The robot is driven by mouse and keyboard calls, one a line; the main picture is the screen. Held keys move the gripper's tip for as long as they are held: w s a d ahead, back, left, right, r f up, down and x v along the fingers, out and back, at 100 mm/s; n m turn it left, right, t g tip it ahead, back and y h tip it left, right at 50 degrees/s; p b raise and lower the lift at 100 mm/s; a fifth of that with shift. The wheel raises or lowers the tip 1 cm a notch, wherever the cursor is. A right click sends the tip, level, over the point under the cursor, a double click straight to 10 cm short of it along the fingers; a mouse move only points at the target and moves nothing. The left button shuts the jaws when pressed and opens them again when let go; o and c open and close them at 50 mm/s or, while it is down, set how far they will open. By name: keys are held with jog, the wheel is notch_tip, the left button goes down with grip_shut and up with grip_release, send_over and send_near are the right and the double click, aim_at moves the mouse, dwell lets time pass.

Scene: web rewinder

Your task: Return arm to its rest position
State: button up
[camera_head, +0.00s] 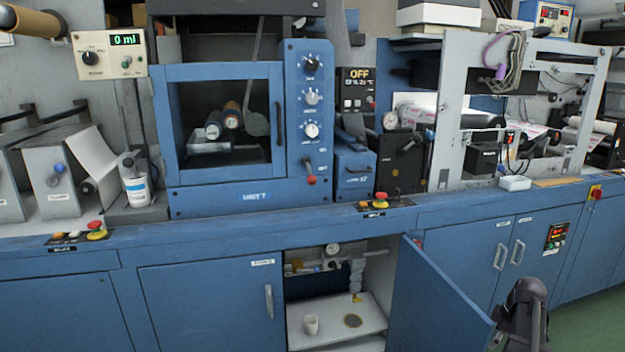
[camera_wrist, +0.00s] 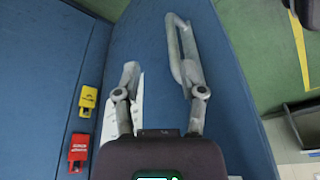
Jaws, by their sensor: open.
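My gripper (camera_wrist: 158,78) is open in the wrist view, with its two grey fingers spread apart over a blue panel. A metal bar handle (camera_wrist: 174,45) shows at the right finger; I cannot tell whether they touch. Nothing is visibly held between the fingers. In the head view, a dark part of my arm stands at the lower right, beside the open cabinet door (camera_head: 438,300). The gripper's fingers cannot be made out there.
Yellow (camera_wrist: 87,101) and red (camera_wrist: 79,152) tags hang left of my gripper. Blue machine units line the counter (camera_head: 225,230).

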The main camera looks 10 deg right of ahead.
jog(key=w+a+r+m+g+h+p, duration=0.1)
jog(key=a+r+m+p, duration=0.1)
jog(key=r+m+p, duration=0.65)
jog(key=w+a+r+m+g+h+p, duration=0.15)
jog(key=r+m+p, duration=0.25)
jog(key=r+p, duration=0.95)
jog(key=w+a+f+n+b, duration=0.1)
jog(key=a+f+b, duration=0.6)
jog(key=a, duration=0.3)
jog(key=w+a+f+b, duration=0.1)
jog(key=a+f+b, duration=0.6)
jog(key=a, duration=0.4)
jog(key=s+a+f+n+b, duration=0.1)
jog(key=s+a+f+b, duration=0.2)
jog(key=a+f+b, duration=0.6)
jog(key=s+a+f+n+b, duration=0.1)
jog(key=s+a+f+b, duration=0.2)
jog(key=a+f+b, duration=0.6)
notch_tip(320, 180, up, 39)
jog(key=a+p, duration=0.2)
jog(key=p, duration=3.6)
jog(key=shift+w+t, duration=0.15)
jog(key=shift+t, duration=0.3)
jog(key=shift+d, duration=0.1)
